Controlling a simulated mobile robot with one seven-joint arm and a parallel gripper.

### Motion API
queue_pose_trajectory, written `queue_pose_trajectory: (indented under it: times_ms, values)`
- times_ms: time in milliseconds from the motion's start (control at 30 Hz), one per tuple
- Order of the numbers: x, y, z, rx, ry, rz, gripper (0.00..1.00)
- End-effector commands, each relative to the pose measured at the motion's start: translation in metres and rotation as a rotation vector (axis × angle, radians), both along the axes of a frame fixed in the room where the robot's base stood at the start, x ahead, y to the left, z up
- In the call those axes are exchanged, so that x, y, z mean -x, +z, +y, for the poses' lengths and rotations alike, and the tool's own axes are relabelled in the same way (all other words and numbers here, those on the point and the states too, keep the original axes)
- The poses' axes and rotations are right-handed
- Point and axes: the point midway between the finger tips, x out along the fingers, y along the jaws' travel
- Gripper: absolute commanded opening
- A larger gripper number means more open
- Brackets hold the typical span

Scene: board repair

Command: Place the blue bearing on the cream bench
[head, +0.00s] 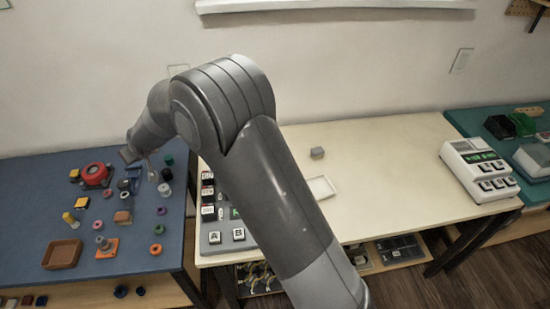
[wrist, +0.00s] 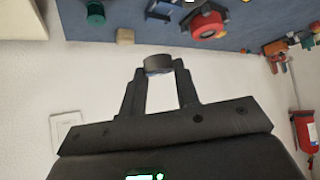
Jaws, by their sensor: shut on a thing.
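My gripper (wrist: 160,70) is shut on a short round piece, dark on the side and bluish along its lower edge, which looks like the blue bearing (wrist: 157,62). The piece sits between the fingertips. In the head view my gripper (head: 147,165) is over the blue bench (head: 30,190) at the left, and the held piece is too small to make out there. The cream bench (head: 400,165) stands in the middle, to the right of my gripper. My arm hides part of its left side.
On the cream bench are a lettered-key panel (head: 222,238), a small grey block (head: 317,153), a white tray (head: 321,187) and a white keyed device (head: 480,170). Its middle right is clear. The blue bench holds a red round part (head: 95,173), a brown tray (head: 62,254) and several rings.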

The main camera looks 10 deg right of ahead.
Motion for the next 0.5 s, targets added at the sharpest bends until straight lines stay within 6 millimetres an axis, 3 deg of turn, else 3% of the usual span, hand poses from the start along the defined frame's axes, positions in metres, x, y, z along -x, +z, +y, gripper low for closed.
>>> queue_pose_trajectory:
  times_ms: [267,500]
  values:
    - [-0.044,0.002,-0.114,0.008,-0.172,-0.003,0.06]
    - [-0.067,0.003,-0.244,0.014,-0.363,-0.006,0.06]
